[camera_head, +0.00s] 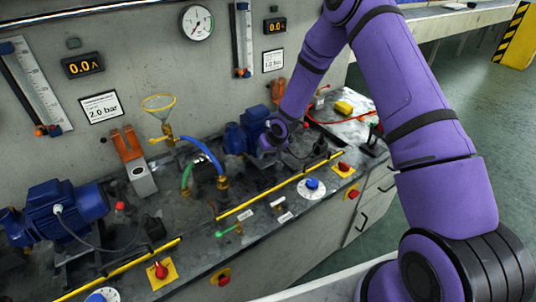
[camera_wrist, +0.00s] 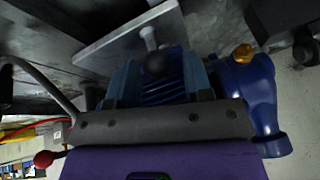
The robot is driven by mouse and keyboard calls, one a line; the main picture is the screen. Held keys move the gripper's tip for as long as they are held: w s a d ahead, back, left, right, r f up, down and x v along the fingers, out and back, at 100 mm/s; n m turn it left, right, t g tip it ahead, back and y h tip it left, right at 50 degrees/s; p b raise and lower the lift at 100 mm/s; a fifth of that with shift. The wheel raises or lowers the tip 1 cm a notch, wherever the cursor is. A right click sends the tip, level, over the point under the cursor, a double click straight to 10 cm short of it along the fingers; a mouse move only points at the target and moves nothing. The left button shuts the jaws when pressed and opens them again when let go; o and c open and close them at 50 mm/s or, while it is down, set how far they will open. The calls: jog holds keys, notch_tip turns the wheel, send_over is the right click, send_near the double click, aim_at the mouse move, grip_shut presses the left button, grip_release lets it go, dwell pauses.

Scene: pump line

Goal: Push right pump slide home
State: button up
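The right pump (camera_head: 245,132), blue with a finned motor, stands on the dark bench below the wall. My gripper (camera_head: 266,143) is at its right side in the head view, and my purple wrist hides part of it. In the wrist view the blue motor (camera_wrist: 165,90) fills the middle. My gripper's two grey-blue fingers (camera_wrist: 160,78) stand apart on either side. A grey plate (camera_wrist: 125,42) lies beyond. I cannot tell how far the slide is in.
Another blue pump (camera_head: 70,212) stands at left. A yellow rail (camera_head: 245,208) and red knobs (camera_head: 344,167) line the front edge. A red cable (camera_head: 335,122) lies at right.

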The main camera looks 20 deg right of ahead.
jog(key=shift+o, duration=0.2)
jog(key=shift+s, duration=0.15)
jog(key=shift+s+d+r, duration=0.1)
jog(key=shift+d+r, duration=0.05)
jog(key=shift+r, duration=0.1)
jog(key=v, duration=1)
